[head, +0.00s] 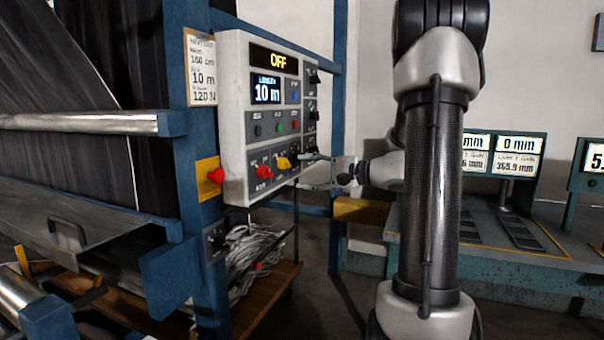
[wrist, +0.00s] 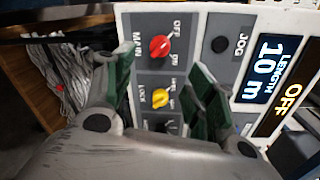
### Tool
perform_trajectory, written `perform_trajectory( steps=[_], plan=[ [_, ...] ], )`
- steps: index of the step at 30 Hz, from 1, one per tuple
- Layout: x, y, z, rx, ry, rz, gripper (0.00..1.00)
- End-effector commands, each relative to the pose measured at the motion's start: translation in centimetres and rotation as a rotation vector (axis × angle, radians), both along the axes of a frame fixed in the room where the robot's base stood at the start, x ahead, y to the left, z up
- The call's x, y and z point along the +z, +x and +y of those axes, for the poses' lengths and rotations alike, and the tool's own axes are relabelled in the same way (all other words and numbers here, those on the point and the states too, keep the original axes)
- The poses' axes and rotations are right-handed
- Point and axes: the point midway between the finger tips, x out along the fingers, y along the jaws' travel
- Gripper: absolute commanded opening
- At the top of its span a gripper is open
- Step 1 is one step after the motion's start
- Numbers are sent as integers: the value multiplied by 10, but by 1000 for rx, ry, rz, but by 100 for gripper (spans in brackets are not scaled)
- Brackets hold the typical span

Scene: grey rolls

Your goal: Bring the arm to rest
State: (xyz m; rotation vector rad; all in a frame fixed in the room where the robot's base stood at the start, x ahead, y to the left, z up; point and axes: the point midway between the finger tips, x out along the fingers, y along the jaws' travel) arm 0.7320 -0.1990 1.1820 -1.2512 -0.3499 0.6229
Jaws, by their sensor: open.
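My arm (head: 430,190) reaches up and bends over toward the control panel in the head view. My gripper (head: 309,171) is at the panel's right edge, its fingers pointing at the panel's lower row. In the wrist view my gripper (wrist: 165,88) is open, with green-padded fingers apart and nothing held between them. The yellow lock knob (wrist: 162,98) and the red main knob (wrist: 160,46) show in the gap between the fingers. The control panel (head: 235,135) reads OFF and 10 m. Whether a fingertip touches the panel is unclear.
A blue frame post (head: 185,60) with a red stop button (head: 216,175) stands left of the panel. Dark fabric (head: 60,70) hangs over a metal roller (head: 80,122). A bench with displays (head: 517,145) stands behind my arm.

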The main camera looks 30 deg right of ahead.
Motion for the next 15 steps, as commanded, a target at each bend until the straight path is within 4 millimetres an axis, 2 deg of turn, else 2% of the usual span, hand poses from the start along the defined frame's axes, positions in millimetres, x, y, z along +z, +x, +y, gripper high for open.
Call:
perform_trajectory(
  steps=[12, 14, 15],
  plan=[
    [0, 1, 0, -2, 7, 6, 56],
    [-7, 0, -2, -9, 10, 46, 56],
    [-17, -5, -2, 0, -3, 86, 56]
  ],
)
